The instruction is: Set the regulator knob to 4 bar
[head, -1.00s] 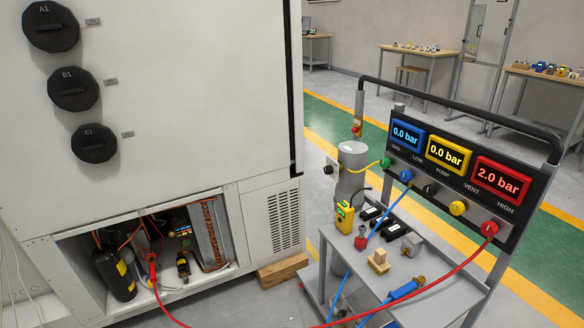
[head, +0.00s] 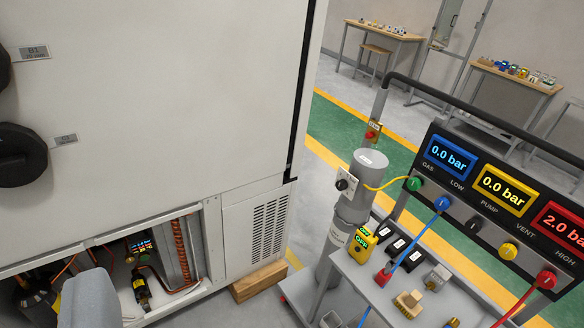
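A black knob on a white plate (head: 344,185) sits on the side of the grey cylinder (head: 351,212), right of the white cabinet; it looks like the regulator knob. Its scale is too small to read. A yellow hose runs from beside it to the green fitting under GAS (head: 414,184) on the gauge panel. The blue display (head: 449,157) reads 0.0 bar, the yellow one (head: 503,191) 0.0 bar and the red one (head: 562,227) 2.0 bar, cut by the right edge. A light grey rounded part at bottom left may be mine; no gripper fingers show.
The white cabinet (head: 170,110) fills the left, its lower bay open, with a wood block (head: 258,282) at its foot. A grey cart (head: 375,300) carries a yellow device (head: 361,242) and small parts. A black handle rail (head: 470,112) rises behind the panel. Green floor lies beyond.

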